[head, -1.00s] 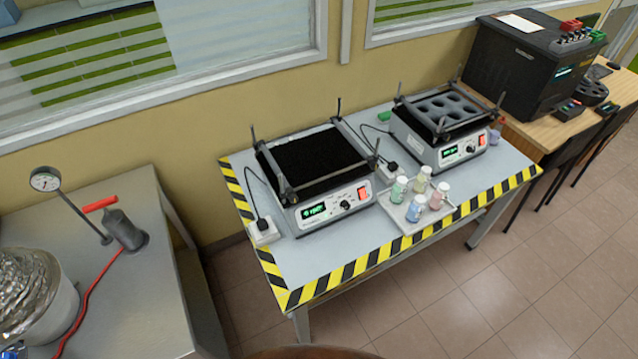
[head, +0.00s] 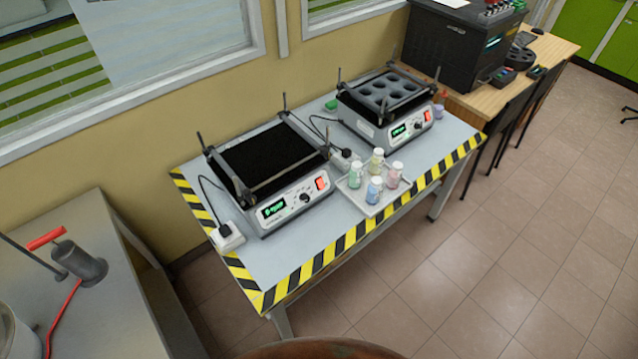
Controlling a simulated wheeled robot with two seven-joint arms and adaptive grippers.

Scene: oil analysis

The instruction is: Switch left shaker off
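The left shaker (head: 265,160) stands on a grey table with yellow-and-black edge tape. It has a flat black top framed by bars with corner posts. Its front panel carries a lit green display (head: 274,208), a dark knob (head: 305,197) and an orange-red switch (head: 321,184). The switch's exact position is too small to tell. The right shaker (head: 388,110) stands further back to the right, with round holes in its top, a lit display and its own red switch (head: 428,116). Neither of my grippers is in view.
A white tray (head: 371,208) with several capped bottles sits right of the left shaker. A white socket block (head: 227,238) lies at its left. A metal bench (head: 85,250) stands at left. A wooden desk (head: 540,60) with a black machine (head: 455,45) is at back right. The tiled floor in front is open.

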